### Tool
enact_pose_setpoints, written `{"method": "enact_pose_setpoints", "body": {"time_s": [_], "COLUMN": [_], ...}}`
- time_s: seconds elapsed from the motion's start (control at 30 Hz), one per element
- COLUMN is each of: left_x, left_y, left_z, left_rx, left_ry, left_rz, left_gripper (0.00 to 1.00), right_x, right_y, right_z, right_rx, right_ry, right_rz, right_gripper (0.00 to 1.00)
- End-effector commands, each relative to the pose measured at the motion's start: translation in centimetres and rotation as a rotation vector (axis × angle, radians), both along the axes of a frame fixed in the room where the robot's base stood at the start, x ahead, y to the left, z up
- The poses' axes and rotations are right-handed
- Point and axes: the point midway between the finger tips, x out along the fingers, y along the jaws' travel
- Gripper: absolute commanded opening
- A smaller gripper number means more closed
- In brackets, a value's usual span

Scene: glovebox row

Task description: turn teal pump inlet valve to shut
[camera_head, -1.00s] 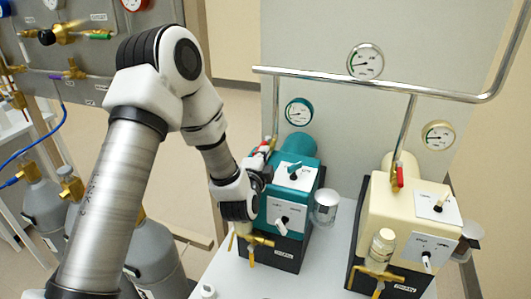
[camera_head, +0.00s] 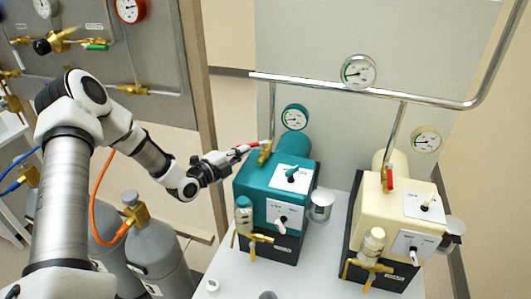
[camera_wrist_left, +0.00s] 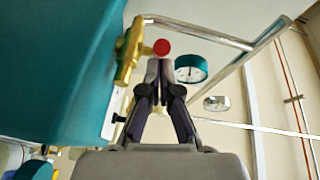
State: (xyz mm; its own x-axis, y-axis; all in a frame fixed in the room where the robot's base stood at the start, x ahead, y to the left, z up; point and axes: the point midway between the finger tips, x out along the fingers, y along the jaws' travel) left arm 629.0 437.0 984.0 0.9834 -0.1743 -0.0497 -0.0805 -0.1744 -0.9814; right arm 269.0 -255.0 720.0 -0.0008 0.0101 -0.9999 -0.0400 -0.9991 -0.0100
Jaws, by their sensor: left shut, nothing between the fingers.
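The teal pump (camera_head: 262,205) stands on the white bench left of the cream pump. Its brass inlet valve (camera_head: 264,153) sits on the back left of its top, below the steel pipe. The valve's red lever (camera_head: 252,145) sticks out to the left, across the upright pipe. My left gripper (camera_head: 236,154) is left of the valve, its closed fingertips close to the lever. In the left wrist view, the lever's round red end (camera_wrist_left: 162,47) is just beyond the shut fingertips (camera_wrist_left: 160,66), and the brass body (camera_wrist_left: 128,52) is left of them. Contact cannot be told. My right gripper is out of view.
The cream pump (camera_head: 385,215) has its own red-levered valve (camera_head: 387,180). A teal gauge (camera_head: 295,117) and a steel manifold pipe (camera_head: 300,82) are behind the pumps. Grey gas cylinders (camera_head: 155,260) stand at the lower left. The bench front (camera_head: 240,285) is mostly clear.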

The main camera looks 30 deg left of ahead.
Motion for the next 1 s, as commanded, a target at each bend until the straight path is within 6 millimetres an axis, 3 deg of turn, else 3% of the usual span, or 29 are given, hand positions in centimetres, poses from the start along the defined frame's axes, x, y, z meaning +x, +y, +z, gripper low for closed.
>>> {"method": "enact_pose_setpoints", "body": {"time_s": [0.17,0.53,1.0], "left_x": [0.7,2.5,4.0], "left_y": [1.5,3.4,4.5], "left_z": [0.1,-0.1,0.2], "left_rx": [0.004,0.001,0.0], "left_ry": [0.001,0.0,-0.003], "left_rz": [-0.154,-0.15,-0.146], "left_gripper": [0.0,0.0,0.0], "right_x": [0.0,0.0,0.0], "right_y": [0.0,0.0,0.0], "right_z": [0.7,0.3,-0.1], "right_rx": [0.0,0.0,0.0], "right_ry": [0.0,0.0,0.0], "right_rz": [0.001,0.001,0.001], "right_gripper": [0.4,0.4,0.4]}}
